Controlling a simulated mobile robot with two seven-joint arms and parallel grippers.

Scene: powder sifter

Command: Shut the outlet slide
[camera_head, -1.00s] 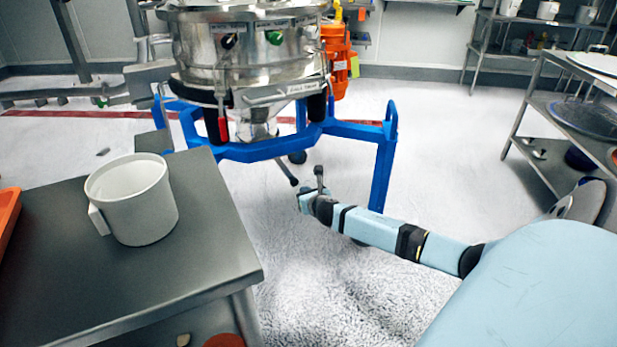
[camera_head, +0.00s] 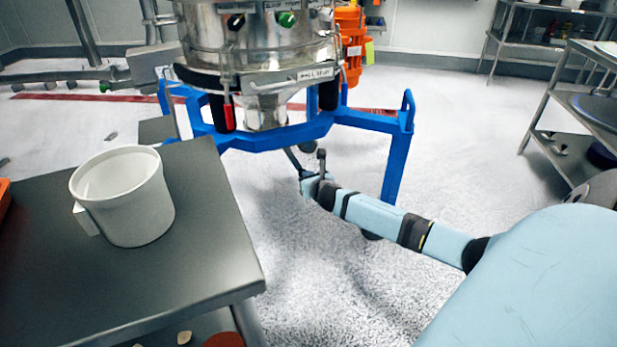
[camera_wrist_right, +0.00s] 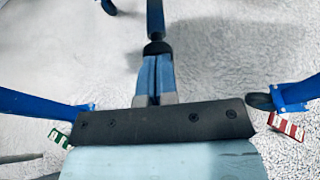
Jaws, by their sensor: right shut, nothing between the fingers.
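The steel sifter (camera_head: 255,45) stands on a blue frame (camera_head: 265,143), its outlet cone (camera_head: 265,112) hanging below the body. I cannot make out the outlet slide clearly; the cone's lower end shows just above the blue frame bar. My right gripper (camera_head: 291,158) is below the front of the frame, under and slightly right of the outlet, apart from the cone. Its fingers are together and empty; they also show in the right wrist view (camera_wrist_right: 155,72), pointing away over the floor. My left gripper is out of view.
A steel table (camera_head: 205,215) with a white jug (camera_head: 128,198) stands at the left front. An orange unit (camera_head: 350,45) is behind the sifter. A rack (camera_head: 565,140) stands at the right.

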